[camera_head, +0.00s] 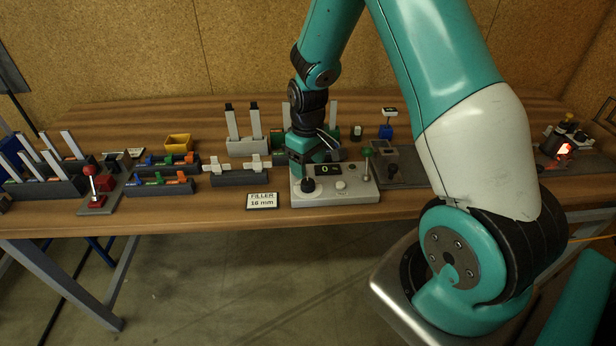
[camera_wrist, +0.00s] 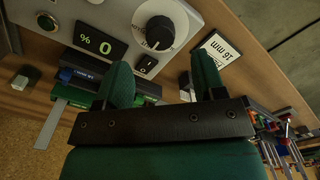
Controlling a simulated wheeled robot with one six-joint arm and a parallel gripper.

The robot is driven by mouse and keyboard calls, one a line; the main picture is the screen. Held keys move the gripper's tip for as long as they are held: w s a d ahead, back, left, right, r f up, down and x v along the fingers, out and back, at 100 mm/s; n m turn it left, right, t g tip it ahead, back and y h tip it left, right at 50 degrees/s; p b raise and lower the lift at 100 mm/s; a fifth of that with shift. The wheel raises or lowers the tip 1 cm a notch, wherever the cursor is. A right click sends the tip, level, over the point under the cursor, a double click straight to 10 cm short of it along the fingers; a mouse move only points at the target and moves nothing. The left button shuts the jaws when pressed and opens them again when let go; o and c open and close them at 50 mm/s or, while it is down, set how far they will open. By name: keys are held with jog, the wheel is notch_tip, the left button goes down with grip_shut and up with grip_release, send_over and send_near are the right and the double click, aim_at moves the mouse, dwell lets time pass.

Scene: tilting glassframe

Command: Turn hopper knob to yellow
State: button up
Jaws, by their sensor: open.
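A grey control box (camera_head: 335,190) stands at the table's front edge with a black knob (camera_head: 308,185) on its left part. In the wrist view the black knob (camera_wrist: 160,32) has a white pointer line and sits on a white dial. No yellow mark shows on this dial, and I cannot tell whether it is the hopper knob. My gripper (camera_head: 306,172) is above the box's left part, pointing down. In the wrist view my gripper (camera_wrist: 163,62) is open and empty, its two green fingers apart, with the knob just beyond the gap between the tips.
The box also carries a display (camera_head: 327,169) reading 0 and a green-topped lever (camera_head: 367,152). A "FILLER 16 mm" sign (camera_head: 262,201) lies left of it. A yellow bin (camera_head: 178,143) and a red-knobbed lever (camera_head: 91,171) stand further left. A glowing device (camera_head: 563,150) is far right.

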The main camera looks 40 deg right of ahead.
aim_at(308, 182)
notch_tip(308, 182, down, 6)
jog(key=shift+r+p, duration=0.1)
jog(key=shift+p, duration=0.2)
jog(key=c, duration=0.9)
jog(key=shift+m, duration=0.4)
jog(key=m+b, duration=0.1)
jog(key=m, duration=0.4)
jog(key=m+b, duration=0.1)
jog(key=m, duration=0.5)
